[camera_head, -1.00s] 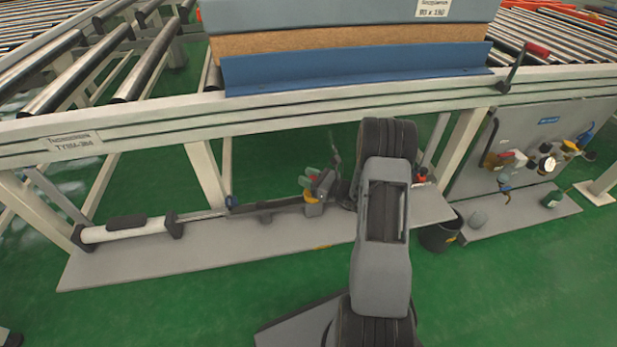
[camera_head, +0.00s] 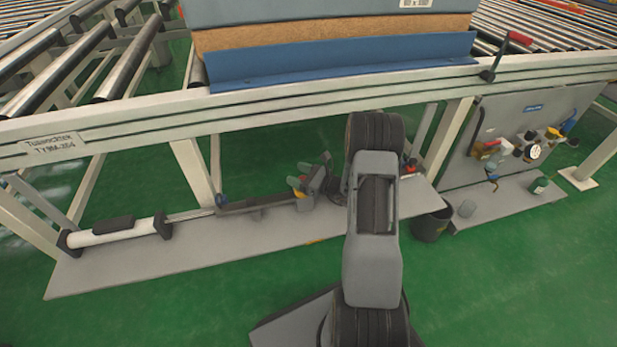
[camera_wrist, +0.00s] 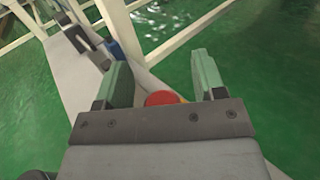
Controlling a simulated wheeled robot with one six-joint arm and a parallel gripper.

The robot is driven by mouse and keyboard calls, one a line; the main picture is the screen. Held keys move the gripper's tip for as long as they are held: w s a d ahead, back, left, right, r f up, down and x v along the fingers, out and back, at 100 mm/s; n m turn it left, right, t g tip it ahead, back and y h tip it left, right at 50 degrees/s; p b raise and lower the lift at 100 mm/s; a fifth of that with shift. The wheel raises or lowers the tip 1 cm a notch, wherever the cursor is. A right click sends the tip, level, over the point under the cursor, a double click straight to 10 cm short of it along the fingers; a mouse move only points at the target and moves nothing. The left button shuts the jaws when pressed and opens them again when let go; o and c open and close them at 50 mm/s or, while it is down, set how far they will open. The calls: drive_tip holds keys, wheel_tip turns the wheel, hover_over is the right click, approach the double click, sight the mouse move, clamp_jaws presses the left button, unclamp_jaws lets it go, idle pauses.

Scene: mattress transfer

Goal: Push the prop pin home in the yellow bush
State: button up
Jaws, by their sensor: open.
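My gripper (camera_wrist: 160,72) is open in the wrist view, with two green finger pads apart. A round red head (camera_wrist: 162,98), which looks like the prop pin's, shows between the fingers near the palm. A bit of yellow (camera_wrist: 184,99), perhaps the yellow bush, shows just right of it. The gripper body hides the rest of the pin. I cannot tell how deep it sits. In the head view my gripper (camera_head: 299,175) is small, with its green fingers over a yellow part (camera_head: 301,193) on the grey shelf.
A white cylinder with a rod (camera_head: 115,232) lies along the grey shelf (camera_head: 190,260) at left. The conveyor frame (camera_head: 270,110) runs above. A black bucket (camera_head: 432,224) and a panel with fittings (camera_head: 510,135) stand at right. Green floor in front is open.

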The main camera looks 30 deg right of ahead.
drive_tip(key=p+v, duration=0.3)
drive_tip(key=v, duration=1)
drive_tip(key=shift+s+d, duration=0.15)
drive_tip(key=shift+s, duration=0.1)
